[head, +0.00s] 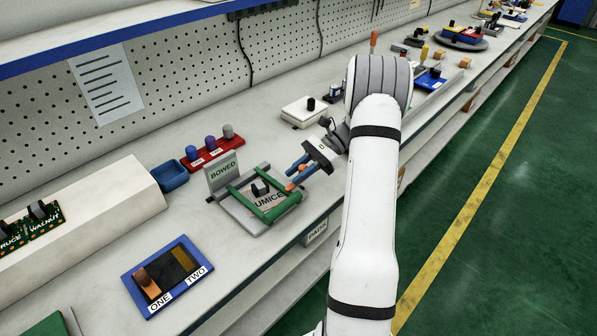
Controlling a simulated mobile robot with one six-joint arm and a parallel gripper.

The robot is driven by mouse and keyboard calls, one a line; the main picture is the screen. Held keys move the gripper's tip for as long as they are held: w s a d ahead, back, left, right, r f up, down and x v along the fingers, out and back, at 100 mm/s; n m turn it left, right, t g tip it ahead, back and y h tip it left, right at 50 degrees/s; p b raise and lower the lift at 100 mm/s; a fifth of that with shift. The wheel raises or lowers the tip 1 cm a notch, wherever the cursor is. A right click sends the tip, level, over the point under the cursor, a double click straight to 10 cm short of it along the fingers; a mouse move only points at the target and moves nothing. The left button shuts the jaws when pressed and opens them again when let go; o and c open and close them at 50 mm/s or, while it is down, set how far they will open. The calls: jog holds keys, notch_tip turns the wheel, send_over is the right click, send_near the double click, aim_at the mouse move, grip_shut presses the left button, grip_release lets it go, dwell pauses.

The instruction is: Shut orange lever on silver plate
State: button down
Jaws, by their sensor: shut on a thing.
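The silver plate (237,213) lies on the bench, left of my arm. It carries a green frame (282,208), a small black block and a label partly hidden, reading "UMICE". A grey sign reading "BOWED" (222,172) stands at its back left. The orange lever (290,187) shows at the plate's right side, between and below my blue fingers. My gripper (295,177) reaches in from the right and is shut on the orange lever. The fingers hide part of the lever, so its exact angle is hard to tell.
A blue tray labelled ONE and TWO (130,281) lies at the front left. A red rack with several knobs (190,165) and a blue bin (171,180) stand behind the plate. A white box (291,118) lies beyond my gripper. The bench's front edge is close to the plate.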

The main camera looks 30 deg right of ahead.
jog(key=c, duration=1.2)
grip_release()
jog(key=v, duration=0.8)
jog(key=shift+w+a, duration=0.1)
